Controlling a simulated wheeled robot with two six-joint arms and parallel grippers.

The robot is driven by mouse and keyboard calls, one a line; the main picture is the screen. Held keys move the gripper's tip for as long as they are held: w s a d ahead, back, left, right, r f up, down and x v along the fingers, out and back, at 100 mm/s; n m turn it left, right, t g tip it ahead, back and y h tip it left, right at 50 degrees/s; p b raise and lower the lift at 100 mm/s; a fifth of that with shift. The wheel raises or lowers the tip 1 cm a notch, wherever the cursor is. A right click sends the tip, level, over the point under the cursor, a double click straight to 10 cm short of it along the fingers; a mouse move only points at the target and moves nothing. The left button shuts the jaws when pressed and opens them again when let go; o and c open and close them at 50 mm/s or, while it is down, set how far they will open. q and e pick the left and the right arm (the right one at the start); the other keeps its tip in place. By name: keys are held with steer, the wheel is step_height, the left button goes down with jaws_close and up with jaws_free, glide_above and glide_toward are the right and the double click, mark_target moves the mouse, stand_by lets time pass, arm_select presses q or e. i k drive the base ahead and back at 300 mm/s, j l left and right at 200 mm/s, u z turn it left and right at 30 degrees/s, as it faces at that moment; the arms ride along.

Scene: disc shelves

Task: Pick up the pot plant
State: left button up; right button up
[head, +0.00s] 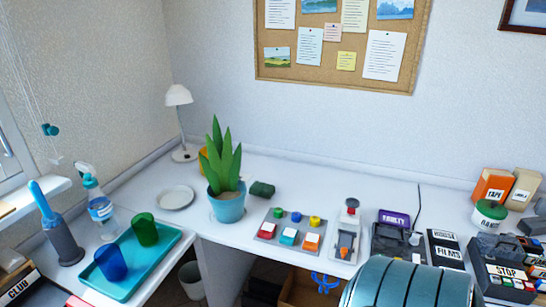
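The pot plant (222,163) stands upright on the white desk near the corner, left of centre in the head view. It has tall, pointed green leaves and a light blue pot (226,208). The pot sits on a pale round saucer, of which only a thin edge shows. Nothing holds or touches the plant from my side. Neither of my grippers shows in this view.
A plate (175,197) and lamp (180,123) stand left of and behind the plant. A dark green object (262,189) and button panel (292,230) are to its right. A teal tray (133,262) with cups is front left. A large teal ribbed shape (410,285) blocks the front right.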

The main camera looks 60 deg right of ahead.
mark_target(222, 169)
steer(key=z, duration=1.4)
